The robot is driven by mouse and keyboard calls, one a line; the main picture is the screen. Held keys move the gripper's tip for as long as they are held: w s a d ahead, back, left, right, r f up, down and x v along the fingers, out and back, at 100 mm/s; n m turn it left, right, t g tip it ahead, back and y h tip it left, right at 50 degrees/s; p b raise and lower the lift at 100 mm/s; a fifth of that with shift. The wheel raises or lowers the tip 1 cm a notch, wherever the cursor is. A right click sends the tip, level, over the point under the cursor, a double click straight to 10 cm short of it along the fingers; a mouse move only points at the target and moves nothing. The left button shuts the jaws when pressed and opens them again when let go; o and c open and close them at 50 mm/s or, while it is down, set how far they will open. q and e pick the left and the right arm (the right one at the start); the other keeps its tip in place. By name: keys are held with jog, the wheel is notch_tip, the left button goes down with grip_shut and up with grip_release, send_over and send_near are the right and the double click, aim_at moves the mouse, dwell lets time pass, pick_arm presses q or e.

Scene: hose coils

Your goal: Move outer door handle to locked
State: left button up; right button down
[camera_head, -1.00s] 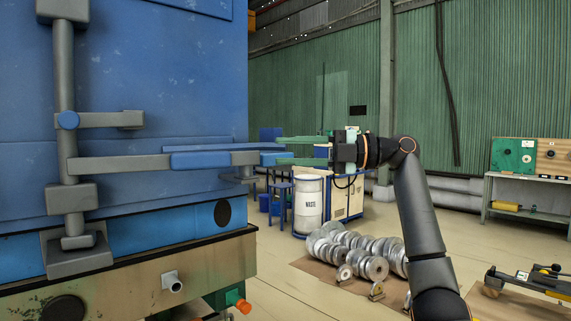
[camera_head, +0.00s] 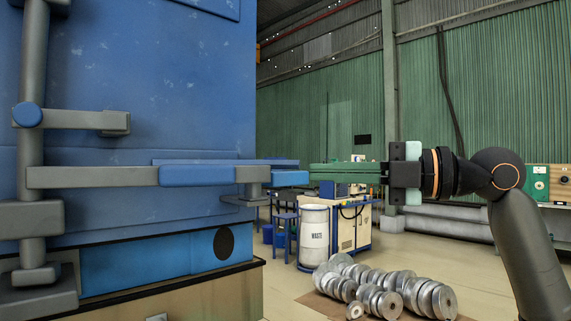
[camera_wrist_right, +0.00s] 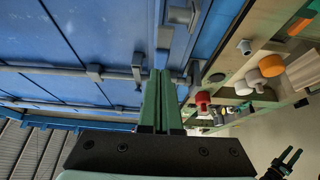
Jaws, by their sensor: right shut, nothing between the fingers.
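The outer door handle (camera_head: 197,175) is a long horizontal grey bar with blue sleeves on the blue container door. It runs right from an upright grey lock rod (camera_head: 33,150) and passes a grey bracket (camera_head: 252,183). Its blue end (camera_head: 290,178) sticks out past the door's right edge. My right gripper (camera_head: 313,172) has green fingers, shut and empty. The fingers point left with their tips close to the blue end; I cannot tell whether they touch. In the right wrist view, the shut fingers (camera_wrist_right: 160,75) point at the blue door (camera_wrist_right: 75,40).
A shorter grey bar (camera_head: 75,119) sits above the handle on the door. A white waste drum (camera_head: 314,232) and a workbench (camera_head: 350,222) stand behind my right gripper. Metal discs (camera_head: 385,290) lie on the floor at lower right, with open floor around them.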

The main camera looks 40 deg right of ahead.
aim_at(262, 169)
jog(key=w, duration=0.2)
jog(key=w+a+p, duration=0.1)
jog(key=w, duration=0.2)
jog(key=w+a+p, duration=0.1)
jog(key=w, duration=0.1)
jog(key=shift+w+a, duration=0.1)
jog(key=shift+w, duration=0.3)
pick_arm(q)
jog(key=shift+s+a+r, duration=0.25)
jog(key=shift+a, duration=0.3)
jog(key=shift+s+a+r, duration=0.2)
jog(key=shift+a+r, duration=0.05)
jog(key=shift+a, duration=0.25)
pick_arm(e)
jog(key=shift+w, duration=0.25)
jog(key=shift+w+r+p, duration=0.1)
jog(key=shift+w+p, duration=0.1)
jog(key=shift+p, duration=0.3)
pick_arm(q)
jog(key=shift+s+a+r+n+y+p, duration=0.3)
jog(key=shift+s+a+r+y+p, duration=0.15)
jog(key=shift+a+p, duration=0.2)
pick_arm(e)
jog(key=w, duration=0.1)
jog(key=w+d, duration=0.1)
jog(key=w, duration=0.1)
